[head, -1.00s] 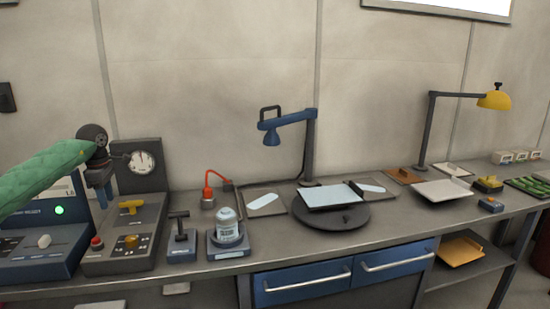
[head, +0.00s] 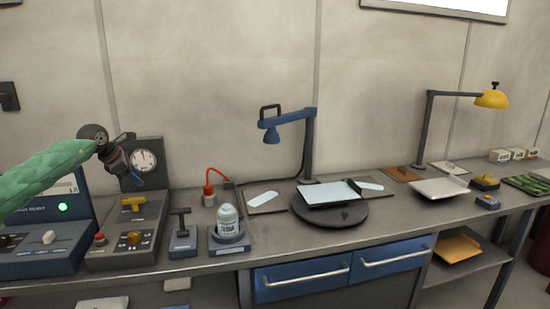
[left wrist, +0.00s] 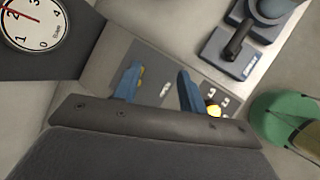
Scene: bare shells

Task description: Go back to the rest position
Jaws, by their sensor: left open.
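My left gripper (head: 133,178) is at the left of the head view, at the end of my green-sleeved arm. It hangs in the air in front of the dial gauge panel (head: 144,160), above the bench. In the left wrist view its two blue fingers (left wrist: 157,88) are apart with nothing between them. Behind them are the grey control box and its yellow knob (left wrist: 214,110). The gauge dial (left wrist: 33,25) also shows there at the upper left. My right gripper is in neither view.
Below the gripper stand a control box with a yellow T-handle (head: 132,204) and a red button (head: 100,239). Open air lies above the bench.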

